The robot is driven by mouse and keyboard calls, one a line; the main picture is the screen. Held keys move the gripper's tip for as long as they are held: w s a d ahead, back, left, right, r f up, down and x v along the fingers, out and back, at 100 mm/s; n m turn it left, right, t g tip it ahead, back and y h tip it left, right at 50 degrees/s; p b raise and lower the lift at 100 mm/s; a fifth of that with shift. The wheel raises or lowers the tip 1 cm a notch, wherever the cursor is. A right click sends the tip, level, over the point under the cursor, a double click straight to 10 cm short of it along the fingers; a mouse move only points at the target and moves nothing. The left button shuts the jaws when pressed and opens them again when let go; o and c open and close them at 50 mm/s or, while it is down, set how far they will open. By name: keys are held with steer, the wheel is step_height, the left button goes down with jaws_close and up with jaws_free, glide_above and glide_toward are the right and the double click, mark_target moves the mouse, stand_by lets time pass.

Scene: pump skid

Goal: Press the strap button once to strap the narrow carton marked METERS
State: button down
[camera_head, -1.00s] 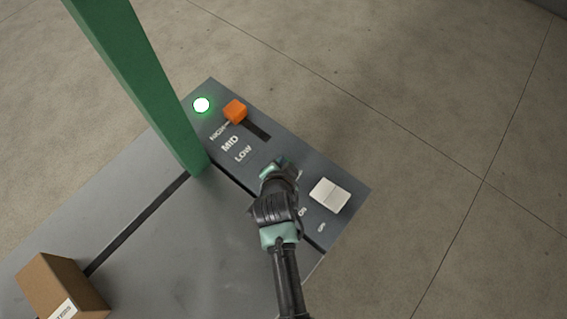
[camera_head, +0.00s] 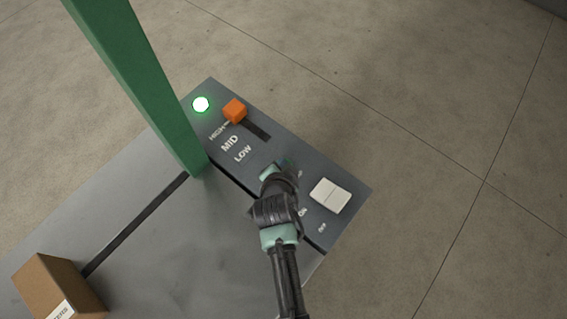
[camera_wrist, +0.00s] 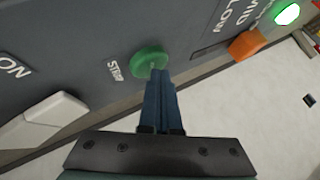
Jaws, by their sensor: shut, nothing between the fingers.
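The strap button is a round green button (camera_wrist: 149,60) beside the label STRAP in the wrist view. My gripper (camera_wrist: 160,82) is shut and empty, with its fingertips at the button's near edge; I cannot tell whether they touch it or whether it is pressed in. In the head view my gripper (camera_head: 279,166) is over the panel (camera_head: 212,92) between the slider and the rocker switch, and it hides the button. The narrow carton (camera_head: 52,285), brown with a white label partly reading METERS, lies on the table at the lower left.
An orange slider knob (camera_head: 235,110) stands at HIGH, near a lit green lamp (camera_head: 201,104). A white rocker switch (camera_head: 330,196) marked ON and OFF is right of my gripper. A green post (camera_head: 150,90) rises left of the panel.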

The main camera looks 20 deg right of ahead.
stand_by(0.4)
steer(key=shift+r+p, duration=0.85)
step_height(320, 180, up, 5)
steer(key=p, duration=0.4)
stand_by(0.7)
